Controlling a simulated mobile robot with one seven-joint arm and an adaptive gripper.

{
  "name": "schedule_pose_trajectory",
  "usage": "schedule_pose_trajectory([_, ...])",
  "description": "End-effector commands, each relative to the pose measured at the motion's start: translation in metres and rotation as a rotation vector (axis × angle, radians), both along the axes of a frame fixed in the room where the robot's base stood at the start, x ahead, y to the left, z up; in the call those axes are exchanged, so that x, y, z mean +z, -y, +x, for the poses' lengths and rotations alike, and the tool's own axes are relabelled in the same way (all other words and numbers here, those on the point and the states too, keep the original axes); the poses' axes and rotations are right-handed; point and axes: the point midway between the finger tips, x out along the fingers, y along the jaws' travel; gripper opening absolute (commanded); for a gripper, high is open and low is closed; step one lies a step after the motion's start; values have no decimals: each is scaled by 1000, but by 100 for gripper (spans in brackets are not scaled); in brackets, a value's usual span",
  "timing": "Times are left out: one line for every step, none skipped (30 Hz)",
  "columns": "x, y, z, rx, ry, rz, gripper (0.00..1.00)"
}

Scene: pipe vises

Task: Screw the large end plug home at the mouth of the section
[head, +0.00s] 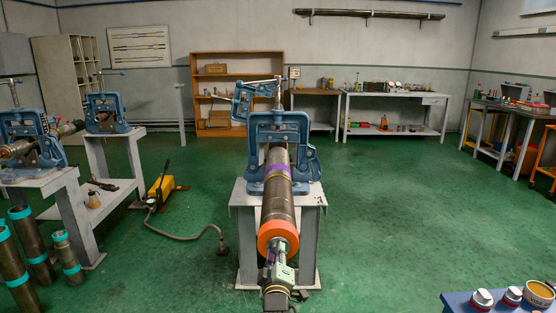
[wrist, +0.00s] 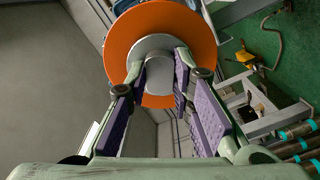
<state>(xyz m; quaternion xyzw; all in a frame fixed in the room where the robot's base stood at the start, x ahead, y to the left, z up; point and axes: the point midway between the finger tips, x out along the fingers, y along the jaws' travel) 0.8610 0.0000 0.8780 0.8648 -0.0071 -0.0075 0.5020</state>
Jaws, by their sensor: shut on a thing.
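The section is a long brown pipe (head: 279,208) with a purple band, held in a blue vise (head: 279,130) and pointing toward me. The large end plug, an orange disc (head: 276,231) with a grey hub, sits at the pipe's near mouth. In the wrist view the orange face (wrist: 200,38) fills the top middle, with the grey hub (wrist: 158,68) at its centre. My gripper (head: 281,256) is in line with the pipe and shut on the hub. Its purple-padded fingers (wrist: 158,76) lie on either side of the hub. The thread and the seam behind the disc are hidden.
The vise stands on a grey stand (head: 310,225). A yellow pump (head: 161,188) with a hose lies on the floor to the left. Teal-banded pipes (head: 36,246) stand at lower left. A blue table (head: 462,301) with small containers is at lower right. The green floor to the right is clear.

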Motion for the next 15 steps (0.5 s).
schedule_pose_trajectory([0, -1, 0, 1, 0, 77, 0])
schedule_pose_trajectory([0, -1, 0, 2, 0, 127, 0])
schedule_pose_trajectory([0, -1, 0, 1, -1, 193, 0])
schedule_pose_trajectory([0, -1, 0, 2, 0, 242, 0])
schedule_pose_trajectory([0, -1, 0, 2, 0, 292, 0])
schedule_pose_trajectory([0, -1, 0, 2, 0, 358, 0])
schedule_pose_trajectory([0, -1, 0, 2, 0, 405, 0])
schedule_pose_trajectory([0, -1, 0, 1, 0, 451, 0])
schedule_pose_trajectory([0, -1, 0, 1, 1, 505, 0])
schedule_pose_trajectory([0, -1, 0, 1, 0, 540, 0])
schedule_pose_trajectory([0, -1, 0, 1, 0, 569, 0])
schedule_pose_trajectory([0, -1, 0, 1, 0, 600, 0])
schedule_pose_trajectory([0, -1, 0, 1, 0, 615, 0])
schedule_pose_trajectory([0, -1, 0, 1, 0, 627, 0])
schedule_pose_trajectory([0, -1, 0, 1, 0, 634, 0])
